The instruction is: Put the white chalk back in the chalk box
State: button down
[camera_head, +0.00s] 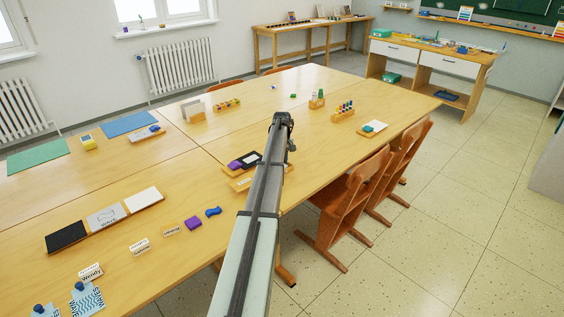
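My gripper (283,120) is above the middle of the long wooden table (225,135), seen from behind. Its fingers are too small and dark to show whether they are open or hold anything. I cannot make out the white chalk for certain, and no chalk box is clearly identifiable. A small light wooden box or tray (240,184) lies left of my arm, partly hidden by it. A wooden holder with several coloured pieces (343,112) stands to the right of my gripper.
A purple and black item (243,161) lies beside my arm. A wooden tray with a green block (373,127) is near the right edge. Black, grey and white panels (104,217) lie at left front. Wooden chairs (345,200) stand along the right side. A blue mat (128,124) lies farther back.

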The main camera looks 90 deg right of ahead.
jog(key=shift+f, duration=0.2)
jog(key=c, duration=1.1)
grip_release()
jog(key=r, duration=1.4)
jog(key=shift+s+a, duration=0.1)
jog(key=shift+s, duration=0.1)
jog(key=shift+f, duration=0.1)
